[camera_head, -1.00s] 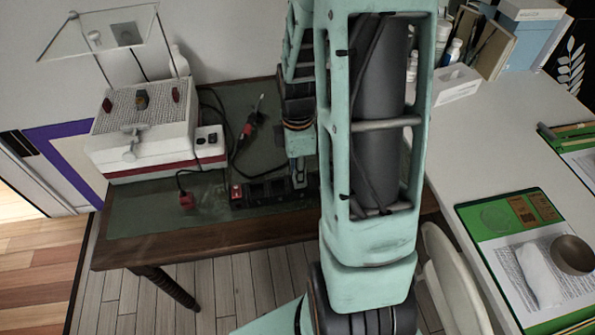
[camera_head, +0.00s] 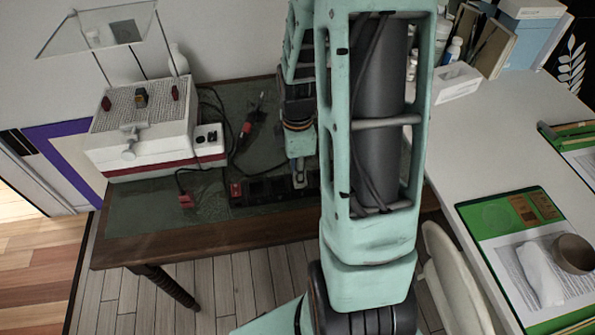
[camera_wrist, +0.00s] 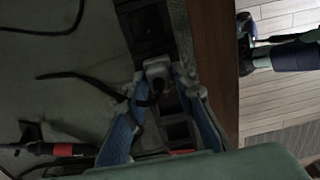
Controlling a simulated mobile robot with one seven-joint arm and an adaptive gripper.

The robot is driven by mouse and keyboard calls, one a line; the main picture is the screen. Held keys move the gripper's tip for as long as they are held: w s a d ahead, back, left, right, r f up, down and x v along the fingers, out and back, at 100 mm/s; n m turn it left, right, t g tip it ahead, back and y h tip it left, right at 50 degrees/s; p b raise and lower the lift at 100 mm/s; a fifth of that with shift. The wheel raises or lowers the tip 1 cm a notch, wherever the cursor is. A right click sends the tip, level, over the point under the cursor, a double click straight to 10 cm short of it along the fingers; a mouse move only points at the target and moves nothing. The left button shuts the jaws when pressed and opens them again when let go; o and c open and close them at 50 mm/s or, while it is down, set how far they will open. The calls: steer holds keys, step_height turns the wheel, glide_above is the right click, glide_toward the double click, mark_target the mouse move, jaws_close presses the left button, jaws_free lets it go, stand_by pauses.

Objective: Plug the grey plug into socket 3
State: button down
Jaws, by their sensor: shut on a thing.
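A black power strip (camera_head: 262,191) lies along the front of the green-topped table in the head view. In the wrist view the strip (camera_wrist: 145,30) runs from top to bottom with several square sockets; I cannot read any numbers. My gripper (camera_wrist: 160,95) has its blue fingers shut on the grey plug (camera_wrist: 157,68), which is over the strip between two visible sockets. I cannot tell whether the plug is seated or just above a socket. A dark cable (camera_wrist: 95,82) trails left from it. In the head view my gripper (camera_head: 299,178) is at the strip's right part, partly hidden by my arm.
A red plug (camera_head: 186,200) lies left of the strip. A red-and-black tool (camera_head: 246,129) lies behind it, also in the wrist view (camera_wrist: 55,150). A white box (camera_head: 150,145) with a glass lid stands at the left. A white desk (camera_head: 480,120) is at the right.

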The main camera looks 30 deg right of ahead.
steer(key=shift+f, duration=0.2)
steer(key=c, duration=1.5)
jaws_free()
steer(key=shift+c, duration=0.2)
step_height(320, 180, up, 12)
